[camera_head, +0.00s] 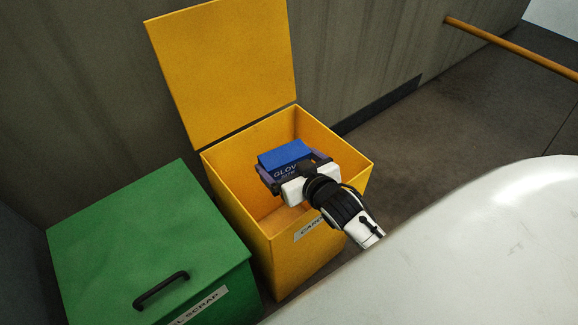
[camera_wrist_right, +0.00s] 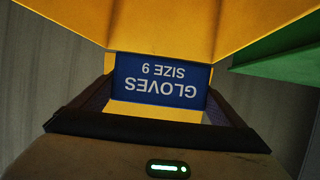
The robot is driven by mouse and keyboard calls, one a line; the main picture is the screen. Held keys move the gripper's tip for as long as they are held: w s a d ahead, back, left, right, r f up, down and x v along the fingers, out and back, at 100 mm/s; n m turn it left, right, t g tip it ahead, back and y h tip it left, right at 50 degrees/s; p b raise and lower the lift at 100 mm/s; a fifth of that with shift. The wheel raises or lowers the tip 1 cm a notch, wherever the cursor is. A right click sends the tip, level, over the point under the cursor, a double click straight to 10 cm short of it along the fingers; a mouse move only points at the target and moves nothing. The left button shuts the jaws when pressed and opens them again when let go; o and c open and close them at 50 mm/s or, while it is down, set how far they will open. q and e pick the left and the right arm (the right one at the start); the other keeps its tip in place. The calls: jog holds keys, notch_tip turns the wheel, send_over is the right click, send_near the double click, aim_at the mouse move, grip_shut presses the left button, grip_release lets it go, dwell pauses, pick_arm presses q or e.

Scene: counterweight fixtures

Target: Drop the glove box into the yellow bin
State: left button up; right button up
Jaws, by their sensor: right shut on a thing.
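The blue glove box (camera_head: 284,155) is held in my right gripper (camera_head: 287,173) over the opening of the yellow bin (camera_head: 240,205). The bin's lid (camera_head: 228,72) stands open against the wall. In the right wrist view the box (camera_wrist_right: 161,82) sits between the two dark fingers (camera_wrist_right: 161,95), its "GLOVES SIZE 9" lettering upside down. The yellow bin (camera_wrist_right: 180,22) shows behind it there. My right arm hides part of the bin's front rim and its label. My left gripper is in neither view.
A green bin (camera_head: 145,235) with a closed lid and black handle (camera_head: 161,289) stands left of the yellow bin. A grey wall (camera_head: 345,50) is behind. An orange rail (camera_head: 510,45) runs at the upper right. Bare floor (camera_head: 455,105) lies to the right.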

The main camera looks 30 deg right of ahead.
jog(key=shift+m+h, duration=0.5)
jog(key=shift+m, duration=0.1)
jog(key=w+d, duration=0.5)
jog(key=shift+w+d+r, duration=0.2)
jog(key=shift+w+d, duration=0.05)
jog(key=shift+w, duration=0.1)
pick_arm(q)
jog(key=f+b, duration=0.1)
jog(key=b, duration=0.1)
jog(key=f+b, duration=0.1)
jog(key=b, duration=0.1)
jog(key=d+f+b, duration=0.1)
jog(key=b, duration=0.1)
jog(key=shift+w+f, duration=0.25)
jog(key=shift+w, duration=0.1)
pick_arm(e)
notch_tip(320, 180, down, 6)
jog(key=shift+w+d, duration=0.15)
jog(key=shift+d, duration=0.05)
jog(key=o, duration=0.9)
jog(key=shift+f, duration=0.15)
pick_arm(q)
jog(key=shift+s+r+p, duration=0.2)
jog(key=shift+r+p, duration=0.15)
jog(key=shift+p, duration=0.35)
pick_arm(e)
jog(key=v, duration=1)
jog(key=shift+a+r, duration=0.1)
jog(key=shift+r, duration=0.15)
